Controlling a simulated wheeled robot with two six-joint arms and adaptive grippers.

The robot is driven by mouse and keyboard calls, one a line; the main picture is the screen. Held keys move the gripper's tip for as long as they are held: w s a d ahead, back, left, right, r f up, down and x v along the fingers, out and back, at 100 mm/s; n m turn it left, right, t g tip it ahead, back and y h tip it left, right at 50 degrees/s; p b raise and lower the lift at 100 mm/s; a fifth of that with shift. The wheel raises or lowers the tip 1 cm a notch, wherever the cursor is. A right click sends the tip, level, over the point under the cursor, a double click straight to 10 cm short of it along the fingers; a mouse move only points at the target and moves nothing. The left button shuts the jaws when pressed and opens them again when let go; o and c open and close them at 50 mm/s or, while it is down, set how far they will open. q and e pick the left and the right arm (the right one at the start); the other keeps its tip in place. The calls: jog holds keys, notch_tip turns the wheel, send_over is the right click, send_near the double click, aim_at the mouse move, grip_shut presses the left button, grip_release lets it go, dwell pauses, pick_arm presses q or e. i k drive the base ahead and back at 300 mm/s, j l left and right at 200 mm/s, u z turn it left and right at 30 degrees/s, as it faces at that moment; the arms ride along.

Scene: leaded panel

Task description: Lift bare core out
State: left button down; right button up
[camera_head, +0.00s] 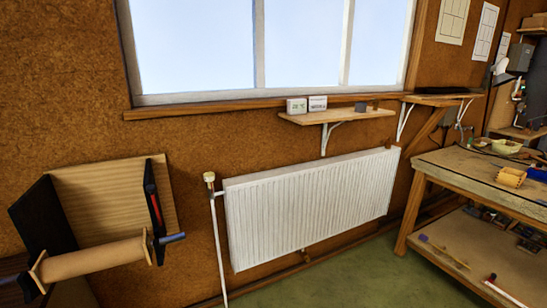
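A bare brown core (95,259), a plain cylinder with light wooden end plates, lies across a holder at the lower left. A blue-grey rod end (172,238) sticks out past its right end plate. The holder has a ribbed wooden back panel (118,200), a broad black side plate (42,220) on the left and a narrow black arm (154,212) with a red strip on the right. The core's left end is near the picture's edge, and how it is seated there cannot be made out. Neither of my grippers shows in this view.
A white radiator (310,205) with a pipe and valve (210,178) stands right of the holder. A small shelf (335,116) with two little boxes is above it. A wooden workbench (480,180) with tools is at the right. Green floor (355,265) is clear between.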

aim_at(47, 269)
jog(key=u, duration=1.5)
jog(key=i+j+z, duration=0.15)
jog(key=j+z, duration=0.55)
jog(key=i+j+z, duration=0.1)
jog(key=j+z, duration=0.3)
